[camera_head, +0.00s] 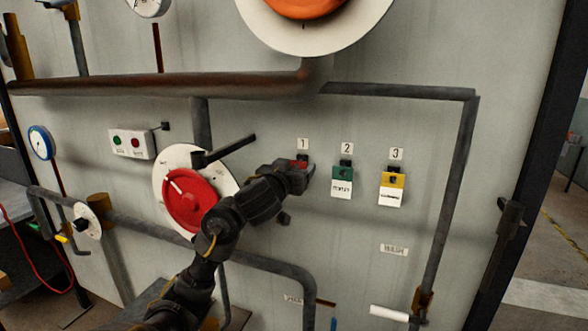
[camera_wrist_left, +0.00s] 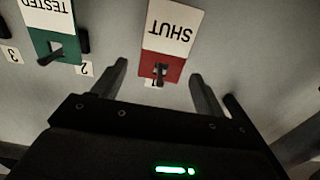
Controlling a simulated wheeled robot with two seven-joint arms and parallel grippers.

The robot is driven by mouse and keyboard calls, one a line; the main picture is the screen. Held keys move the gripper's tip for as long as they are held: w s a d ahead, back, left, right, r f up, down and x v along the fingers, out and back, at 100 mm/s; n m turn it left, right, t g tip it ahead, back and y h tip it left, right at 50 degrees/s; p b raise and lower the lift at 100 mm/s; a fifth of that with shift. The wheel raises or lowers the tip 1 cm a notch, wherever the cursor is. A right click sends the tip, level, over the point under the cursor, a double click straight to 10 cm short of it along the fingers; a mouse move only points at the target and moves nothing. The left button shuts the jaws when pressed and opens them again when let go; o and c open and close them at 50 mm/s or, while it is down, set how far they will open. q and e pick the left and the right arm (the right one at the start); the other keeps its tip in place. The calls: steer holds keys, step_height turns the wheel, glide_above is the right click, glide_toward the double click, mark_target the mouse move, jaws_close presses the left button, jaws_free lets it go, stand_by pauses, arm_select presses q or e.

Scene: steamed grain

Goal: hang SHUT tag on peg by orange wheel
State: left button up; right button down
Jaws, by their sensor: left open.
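The SHUT tag, red and white, hangs on the peg under label 1; it shows upside down in the left wrist view (camera_wrist_left: 172,30), and a red bit of it (camera_head: 300,163) shows behind my gripper in the head view. My left gripper (camera_head: 304,176) is open at this tag. In the left wrist view its fingertips (camera_wrist_left: 159,68) stand apart on either side of the tag's red end, not closed on it. The orange wheel (camera_head: 305,7) is at the top of the head view, cut off by the frame edge. I cannot make out a peg by it. My right gripper is not in view.
A green tag (camera_head: 342,175) and a yellow tag (camera_head: 392,181) hang to the right on pegs 2 and 3. A red wheel (camera_head: 185,197) and a dark lever (camera_head: 230,149) are near my left arm. A thick brown pipe (camera_head: 170,86) crosses the panel below the orange wheel.

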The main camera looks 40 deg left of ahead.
mark_target(297, 163)
arm_select(q)
steer(key=shift+c, duration=0.2)
steer(key=c, duration=1)
steer(key=shift+r, duration=0.25)
steer(key=shift+s+p, duration=0.1)
steer(key=shift+p, duration=0.3)
steer(key=shift+s+d, duration=0.1)
steer(key=shift+s, duration=0.05)
steer(key=shift+p+v, duration=0.75)
steer(key=shift+v, duration=0.2)
steer(key=shift+s+d+p, duration=0.15)
steer(key=shift+s+p, duration=0.15)
steer(key=shift+s, duration=0.15)
